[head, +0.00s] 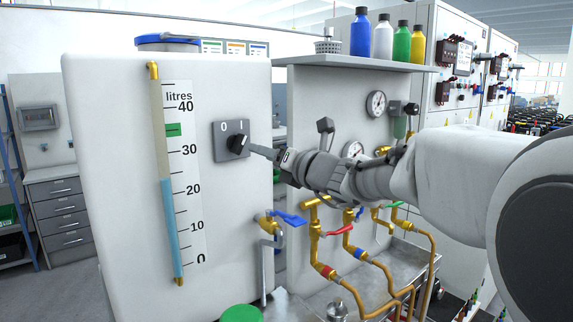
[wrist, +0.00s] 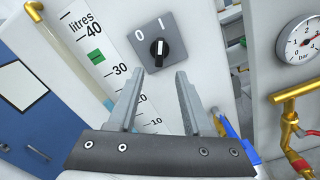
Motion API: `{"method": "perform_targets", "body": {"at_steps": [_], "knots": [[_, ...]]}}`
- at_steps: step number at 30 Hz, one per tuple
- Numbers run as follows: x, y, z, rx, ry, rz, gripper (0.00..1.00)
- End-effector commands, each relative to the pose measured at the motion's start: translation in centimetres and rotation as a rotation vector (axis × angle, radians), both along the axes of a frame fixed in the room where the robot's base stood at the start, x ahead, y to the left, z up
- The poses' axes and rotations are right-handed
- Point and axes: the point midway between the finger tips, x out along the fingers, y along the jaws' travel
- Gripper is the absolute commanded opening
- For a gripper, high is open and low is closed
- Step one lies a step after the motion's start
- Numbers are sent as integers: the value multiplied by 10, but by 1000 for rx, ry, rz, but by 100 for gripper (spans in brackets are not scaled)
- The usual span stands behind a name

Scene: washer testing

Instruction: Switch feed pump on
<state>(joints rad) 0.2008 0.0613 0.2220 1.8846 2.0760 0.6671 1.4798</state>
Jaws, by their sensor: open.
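The feed pump switch is a black rotary knob (head: 238,144) on a grey square plate (head: 221,142) marked 0 and I, on the front of the white tank (head: 110,180). In the wrist view the knob (wrist: 159,49) lies just beyond the fingertips, lined up with the gap between them. Its white mark appears to point to I. My gripper (wrist: 158,73) is open and empty, its two grey fingers on either side of the gap, seemingly apart from the knob. In the head view my gripper (head: 259,151) comes in from the right; its fingers are partly hidden.
A litre gauge (head: 168,210) left of the switch shows blue liquid a little above 20, below a green mark near 35. A blue-handled tap (head: 288,218) sits below my gripper. Brass pipes and pressure gauges (head: 376,103) stand right; bottles (head: 383,37) line the shelf above.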

Motion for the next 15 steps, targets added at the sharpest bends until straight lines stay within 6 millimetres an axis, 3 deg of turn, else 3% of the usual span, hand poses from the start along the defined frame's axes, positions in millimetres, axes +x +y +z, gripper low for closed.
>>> {"method": "perform_targets", "body": {"at_steps": [6,15], "knots": [[-37,-24,0,-1,-1,-1,50],[-59,-39,0,1,1,0,50]]}}
